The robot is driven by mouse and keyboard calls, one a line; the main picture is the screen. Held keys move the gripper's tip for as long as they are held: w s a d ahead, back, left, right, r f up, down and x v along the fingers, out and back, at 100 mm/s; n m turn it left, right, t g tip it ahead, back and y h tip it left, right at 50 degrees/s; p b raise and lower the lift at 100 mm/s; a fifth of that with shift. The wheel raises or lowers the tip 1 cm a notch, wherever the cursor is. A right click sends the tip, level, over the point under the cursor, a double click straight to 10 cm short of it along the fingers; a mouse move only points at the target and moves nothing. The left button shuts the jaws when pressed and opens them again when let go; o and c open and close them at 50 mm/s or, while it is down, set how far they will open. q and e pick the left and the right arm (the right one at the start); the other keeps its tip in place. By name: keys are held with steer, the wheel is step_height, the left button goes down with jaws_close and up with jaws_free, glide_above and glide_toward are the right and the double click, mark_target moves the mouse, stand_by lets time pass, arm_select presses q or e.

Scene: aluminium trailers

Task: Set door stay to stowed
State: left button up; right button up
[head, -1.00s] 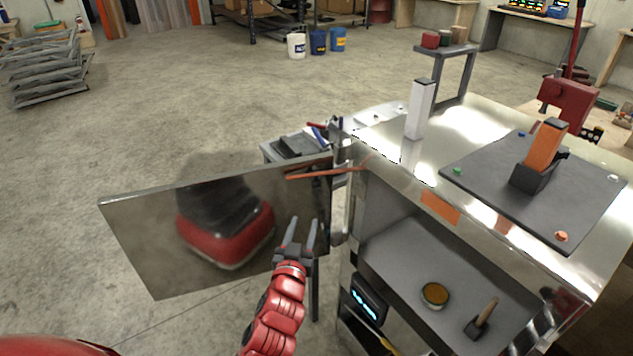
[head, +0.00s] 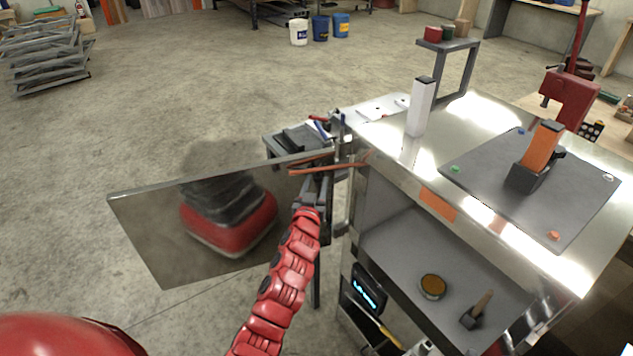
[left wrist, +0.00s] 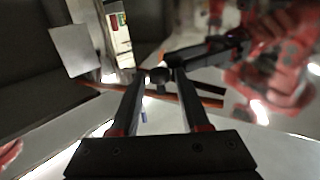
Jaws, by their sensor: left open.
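The door stay (head: 330,169) is a thin orange-red bar at the top edge of the open door, by the cabinet's corner. The polished metal door (head: 160,235) stands swung out to the left and mirrors my red body. My left gripper (head: 319,178) is at the door's hinge-side end, close below the stay, its fingertips partly hard to make out. In the left wrist view, the open fingers (left wrist: 158,72) have a dark round knob (left wrist: 160,76) between or just beyond their tips. The orange stay (left wrist: 208,98) passes behind the fingers. Contact cannot be told. My right gripper is not in view.
The metal cabinet (head: 385,165) stands right of the door, with a white post (head: 420,107) and a dark mat (head: 490,190) on top. Its shelf holds a round tin (head: 432,287) and a brush-like tool (head: 477,310). A small grey stand (head: 290,140) is behind the door.

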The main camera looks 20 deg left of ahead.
arm_select(q)
jaws_close()
stand_by(0.3)
stand_by(1.2)
